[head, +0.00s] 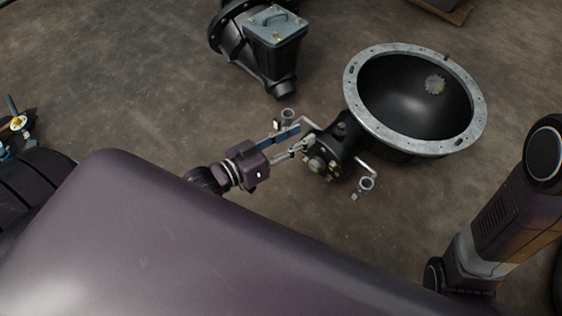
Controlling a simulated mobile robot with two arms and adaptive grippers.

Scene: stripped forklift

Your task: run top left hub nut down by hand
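The black hub (329,158) sits at the narrow end of a black housing, its round face turned toward my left arm. Several small light metal nuts or studs show on this face; they are too small to tell how far any nut is threaded. My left gripper (301,138) reaches in from the lower left. Its two fingers are spread, with their tips close to the upper left of the hub face. I cannot tell whether a nut lies between the tips or whether they touch the hub. My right arm (500,220) shows at the right; its gripper is out of view.
A large black bowl-shaped housing with a grey flange ring (470,137) stands behind the hub. Bent rods with ring ends (366,184) stick out beside the hub. A black unit with a grey box (276,30) lies at the top.

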